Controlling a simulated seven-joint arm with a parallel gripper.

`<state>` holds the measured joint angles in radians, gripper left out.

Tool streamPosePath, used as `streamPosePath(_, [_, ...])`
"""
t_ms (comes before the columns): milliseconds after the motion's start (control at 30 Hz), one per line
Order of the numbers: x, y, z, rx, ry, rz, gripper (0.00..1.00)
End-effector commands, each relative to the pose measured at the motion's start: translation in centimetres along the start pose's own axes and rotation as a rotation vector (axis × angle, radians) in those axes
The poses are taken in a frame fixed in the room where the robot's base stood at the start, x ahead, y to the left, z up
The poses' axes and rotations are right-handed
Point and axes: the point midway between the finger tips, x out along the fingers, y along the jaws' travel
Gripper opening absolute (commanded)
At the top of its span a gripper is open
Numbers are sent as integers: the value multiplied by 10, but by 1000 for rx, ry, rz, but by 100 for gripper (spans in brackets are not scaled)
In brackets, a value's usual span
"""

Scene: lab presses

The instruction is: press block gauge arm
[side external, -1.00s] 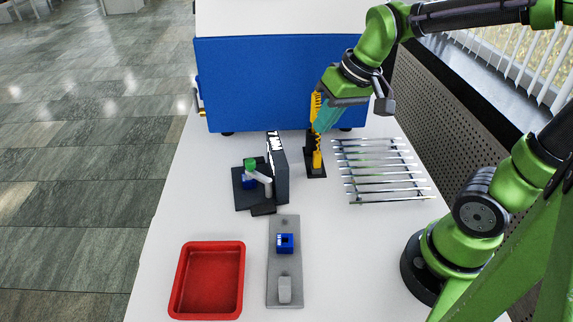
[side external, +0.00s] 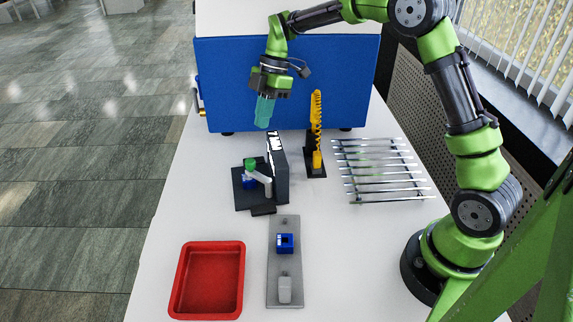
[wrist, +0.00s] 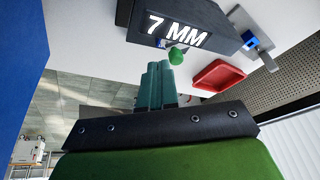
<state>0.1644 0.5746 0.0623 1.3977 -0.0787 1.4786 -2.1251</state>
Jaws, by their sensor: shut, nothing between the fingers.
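The gauge (side external: 279,170) is a dark upright block with a white label on a dark base; the label reads "7 MM" in the wrist view (wrist: 185,22). A light grey arm (side external: 260,180) with a green knob (side external: 250,164) sits at its left side, over a small blue block (side external: 249,183). In the wrist view the green knob (wrist: 176,56) shows just beyond my fingertips. My gripper (side external: 263,117) has teal fingers, shut and empty, pointing down above and behind the gauge, clear of it.
A grey plate (side external: 285,265) holding a blue block (side external: 285,243) and a red tray (side external: 182,285) lie in front. A large blue box (side external: 220,85) stands behind.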

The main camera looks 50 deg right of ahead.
Motion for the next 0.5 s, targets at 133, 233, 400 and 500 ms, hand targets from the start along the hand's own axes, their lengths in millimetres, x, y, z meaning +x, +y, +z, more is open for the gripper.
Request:
streamPosePath(133, [-2, -2, -3, -130, 10, -11, 0])
streamPosePath(233, [-2, -3, -3, -170, 12, -14, 0])
streamPosePath(400, [-2, -3, -3, -180, 12, -13, 0])
streamPosePath(500, [-2, -3, -3, -179, 12, -13, 0])
